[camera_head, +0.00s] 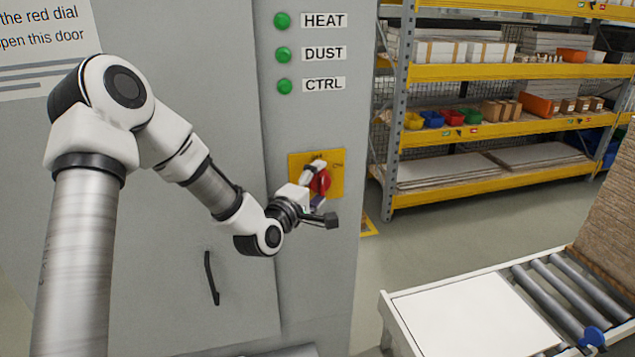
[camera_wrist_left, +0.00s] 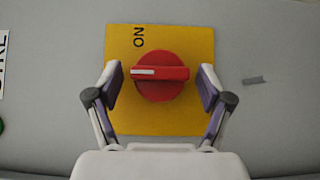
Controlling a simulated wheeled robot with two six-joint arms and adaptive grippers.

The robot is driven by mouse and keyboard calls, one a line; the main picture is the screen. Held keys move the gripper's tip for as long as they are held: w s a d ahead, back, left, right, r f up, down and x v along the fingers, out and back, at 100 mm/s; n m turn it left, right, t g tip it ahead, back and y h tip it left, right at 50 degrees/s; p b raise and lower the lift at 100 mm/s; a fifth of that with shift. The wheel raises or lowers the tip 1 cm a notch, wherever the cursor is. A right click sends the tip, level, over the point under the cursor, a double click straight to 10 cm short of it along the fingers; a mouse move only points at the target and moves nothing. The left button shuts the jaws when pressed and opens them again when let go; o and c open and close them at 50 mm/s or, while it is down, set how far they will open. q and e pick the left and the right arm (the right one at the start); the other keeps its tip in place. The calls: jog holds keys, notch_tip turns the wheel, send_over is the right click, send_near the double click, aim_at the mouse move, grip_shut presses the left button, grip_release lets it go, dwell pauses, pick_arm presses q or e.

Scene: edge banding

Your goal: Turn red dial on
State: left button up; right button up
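The red dial (camera_head: 320,182) sits on a yellow plate (camera_head: 336,180) on the grey cabinet front. In the left wrist view the round dial (camera_wrist_left: 161,86) has a white mark pointing left, which is upward in the head view. The black word ON is on the plate (camera_wrist_left: 190,40), above and left of the dial there. My left gripper (camera_head: 322,194) is open in front of the dial. Its fingers stand on either side of it, with a small gap on each side in the wrist view (camera_wrist_left: 160,84). My right gripper is not in view.
Green lamps (camera_head: 283,53) labelled HEAT, DUST and CTRL are above the plate. A cabinet door with a black handle (camera_head: 211,278) is at left. A roller conveyor (camera_head: 570,290) with a white panel (camera_head: 470,318) is at lower right. Yellow shelving (camera_head: 490,130) stands behind.

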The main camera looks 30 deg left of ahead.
pick_arm(q)
jog(key=shift+s+a, duration=0.15)
jog(key=c, duration=1.1)
jog(key=shift+r+m+g, duration=0.1)
jog(key=shift+m+g, duration=0.2)
jog(key=m+g, duration=0.2)
jog(key=shift+r+g+p, duration=0.2)
jog(key=shift+g+p, duration=0.1)
jog(key=m+g, duration=0.1)
jog(key=m+g+y, duration=0.1)
jog(key=g, duration=0.1)
jog(key=shift+d+m, duration=0.2)
jog(key=shift+m, duration=0.1)
jog(key=m+g+y, duration=0.2)
jog(key=g, duration=0.1)
jog(key=shift+w+d+r+g, duration=0.1)
jog(key=shift+w+d+g, duration=0.05)
jog(key=shift+w+g, duration=0.15)
jog(key=shift+d+m+g+y, duration=0.1)
jog(key=shift+m+g+y, duration=0.9)
jog(key=shift+g+y, duration=0.1)
